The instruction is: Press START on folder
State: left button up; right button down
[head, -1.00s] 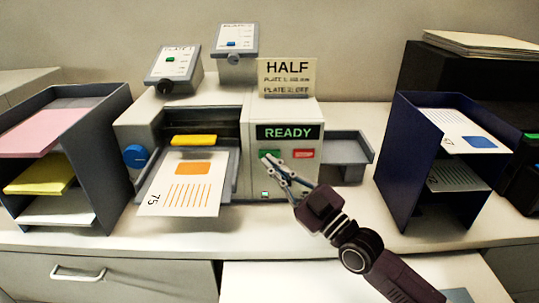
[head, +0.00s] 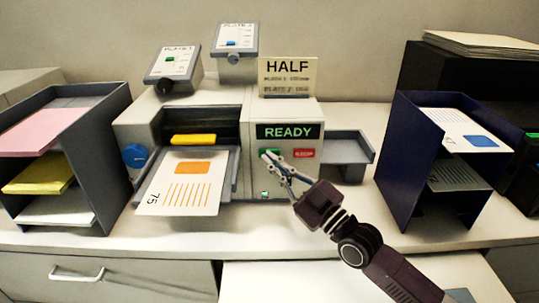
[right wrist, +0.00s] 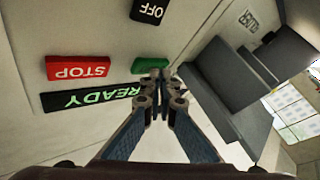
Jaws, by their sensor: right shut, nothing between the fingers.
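The folder (head: 228,155) is a pale machine on the counter. Its display (head: 288,132) reads READY in green. The green button (head: 270,153) sits below the display, beside a red button (head: 304,154). In the right wrist view the green button (right wrist: 150,65) is partly hidden behind my fingertips, its label unreadable; the red STOP button (right wrist: 78,67) is clear to its left. My right gripper (head: 267,157) is shut and empty, fingertips at or just in front of the green button; contact cannot be told. My left gripper is not in view.
A sheet marked 75 (head: 186,180) lies on the folder's front tray. An empty side tray (head: 347,150) sticks out at right. A grey paper rack (head: 100,150) stands left, a blue rack (head: 400,160) right. A HALF sign (head: 288,76) stands on top.

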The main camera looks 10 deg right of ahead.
jog(key=shift+w+d, duration=0.1)
jog(key=shift+w, duration=0.2)
jog(key=shift+s, duration=0.1)
dwell(0.5)
jog(key=shift+s+a+p, duration=0.2)
jog(key=shift+s+p, duration=0.25)
jog(key=shift+s, duration=0.35)
jog(key=s+p, duration=0.1)
jog(key=s, duration=0.1)
jog(key=s+a+p, duration=0.1)
jog(key=s+p, duration=0.1)
jog(key=s, duration=0.1)
jog(key=shift+w, duration=0.1)
dwell(0.4)
